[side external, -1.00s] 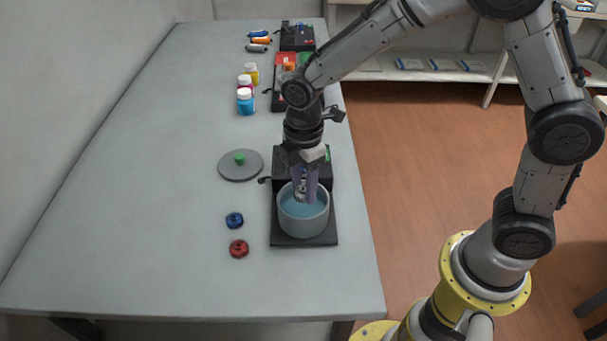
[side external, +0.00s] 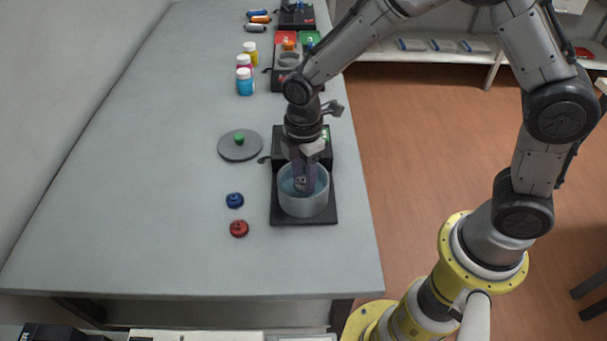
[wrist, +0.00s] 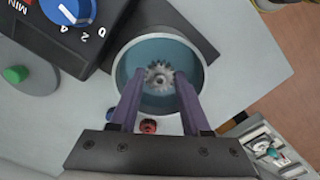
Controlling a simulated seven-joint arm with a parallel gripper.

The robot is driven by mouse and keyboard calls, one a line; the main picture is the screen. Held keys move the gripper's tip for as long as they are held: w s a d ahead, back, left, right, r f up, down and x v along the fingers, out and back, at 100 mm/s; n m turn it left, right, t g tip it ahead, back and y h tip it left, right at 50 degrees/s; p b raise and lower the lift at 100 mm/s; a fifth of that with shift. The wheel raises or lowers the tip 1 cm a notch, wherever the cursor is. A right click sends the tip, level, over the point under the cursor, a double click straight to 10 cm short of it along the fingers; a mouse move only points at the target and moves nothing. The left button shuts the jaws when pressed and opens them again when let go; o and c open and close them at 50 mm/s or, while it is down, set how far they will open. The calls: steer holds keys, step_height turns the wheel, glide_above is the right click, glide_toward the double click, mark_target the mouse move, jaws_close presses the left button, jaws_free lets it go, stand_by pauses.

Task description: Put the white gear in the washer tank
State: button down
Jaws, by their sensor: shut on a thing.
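The white gear (wrist: 159,76), greyish and toothed with a dark centre, shows in the wrist view between my purple fingertips. My gripper (wrist: 159,80) is shut on it. The washer tank (wrist: 190,51) is a round grey pot with blue inside, and the gear appears within its rim from above. In the side view, my gripper (side external: 303,188) points down with its fingertips inside the opening of the tank (side external: 304,208). The gear is small and partly hidden by the fingers there. I cannot tell whether it touches the tank's bottom.
A blue gear (side external: 234,200) and a red gear (side external: 239,228) lie left of the tank. A grey lid (side external: 240,146) with a green knob lies farther back. Several bottles (side external: 245,81) stand behind it. The washer's blue dial (wrist: 68,9) is beside the tank.

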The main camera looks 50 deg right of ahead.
steer(key=shift+f, duration=0.75)
stand_by(1.4)
steer(key=shift+c, duration=1.4)
jaws_free()
steer(key=shift+r, duration=4.15)
